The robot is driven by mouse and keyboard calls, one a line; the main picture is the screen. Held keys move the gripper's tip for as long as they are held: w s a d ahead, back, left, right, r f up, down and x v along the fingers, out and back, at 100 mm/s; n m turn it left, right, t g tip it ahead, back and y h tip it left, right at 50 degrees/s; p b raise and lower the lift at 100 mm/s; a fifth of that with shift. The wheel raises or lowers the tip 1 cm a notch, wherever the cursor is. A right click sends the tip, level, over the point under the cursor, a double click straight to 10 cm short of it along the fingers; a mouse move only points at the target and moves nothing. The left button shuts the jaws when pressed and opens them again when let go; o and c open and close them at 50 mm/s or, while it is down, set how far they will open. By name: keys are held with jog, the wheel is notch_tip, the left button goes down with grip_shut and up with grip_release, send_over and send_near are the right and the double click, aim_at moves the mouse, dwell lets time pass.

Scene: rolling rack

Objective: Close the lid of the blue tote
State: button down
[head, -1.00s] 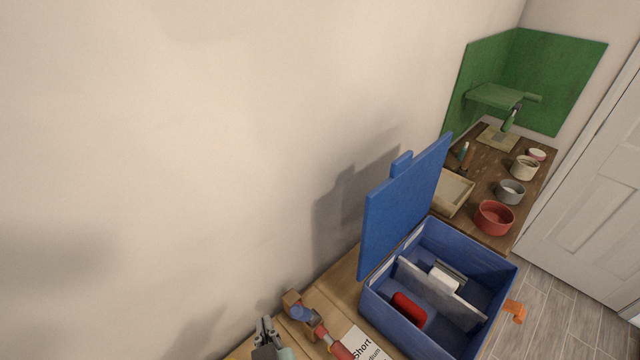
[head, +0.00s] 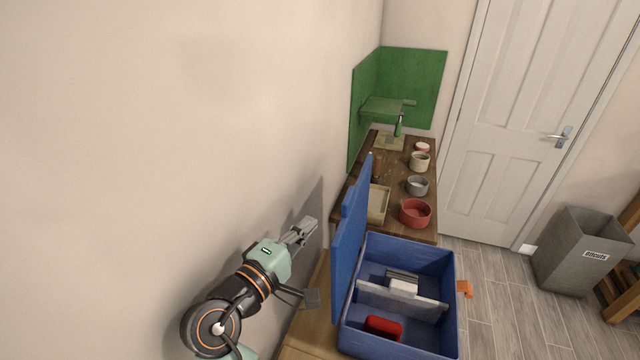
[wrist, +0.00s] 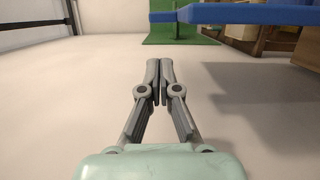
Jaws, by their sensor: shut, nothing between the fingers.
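The blue tote (head: 450,300) stands on the wooden bench with its blue lid (head: 350,245) open, standing nearly upright on the tote's left side by the wall. Inside the tote are a grey divider (head: 385,297), a red item (head: 383,327) and a white block (head: 403,287). My gripper (head: 311,222) is to the left of the lid, between it and the wall, with fingers pointing up and right, apart from the lid. In the wrist view my gripper (wrist: 159,65) shows its fingers together and empty. A blue edge, likely the lid (wrist: 240,15), crosses the top right there.
Beyond the tote, a dark wooden bench holds a red pot (head: 415,213), a grey bowl (head: 417,186), a cream pot (head: 419,161) and a shallow tray (head: 378,203). The wall (head: 200,120) is close on the left. A grey bin (head: 580,250) stands on the floor at right.

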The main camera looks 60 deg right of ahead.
jog(key=s+d+p, duration=0.1)
jog(key=d+p, duration=0.1)
jog(key=d, duration=0.7)
jog(key=shift+s+d+f, duration=0.15)
jog(key=shift+s+d, duration=0.05)
jog(key=shift+s, duration=0.1)
